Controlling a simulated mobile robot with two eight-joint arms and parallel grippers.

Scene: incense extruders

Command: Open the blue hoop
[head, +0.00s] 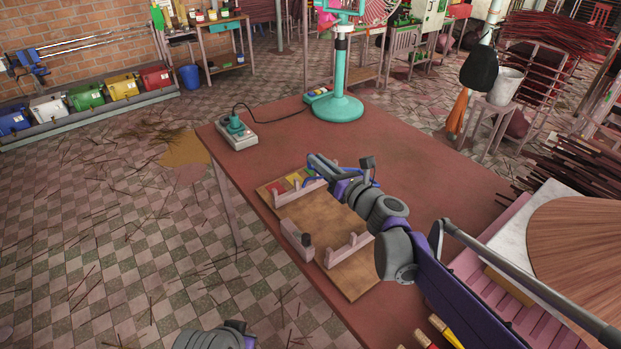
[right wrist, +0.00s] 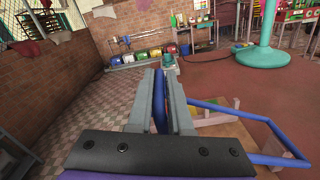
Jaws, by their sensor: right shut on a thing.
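The blue hoop (right wrist: 235,111) shows in the right wrist view as a thin bent bar reaching out to the right of my fingers. My right gripper (right wrist: 160,98) is shut on a blue part of it, which stands upright between the two grey fingers. In the head view my right gripper (head: 318,166) is over the far end of a wooden board (head: 325,226), and its fingers and wrist hide most of the hoop. At the bottom of the head view only a grey part of my left arm shows; its fingers are out of sight.
The board lies on a red table (head: 420,170) and carries pale wooden brackets (head: 297,238) and small coloured blocks (head: 293,180). A grey box with a green plug (head: 237,132) and a teal stand (head: 342,105) are at the table's far end. Bare tabletop lies right of the board.

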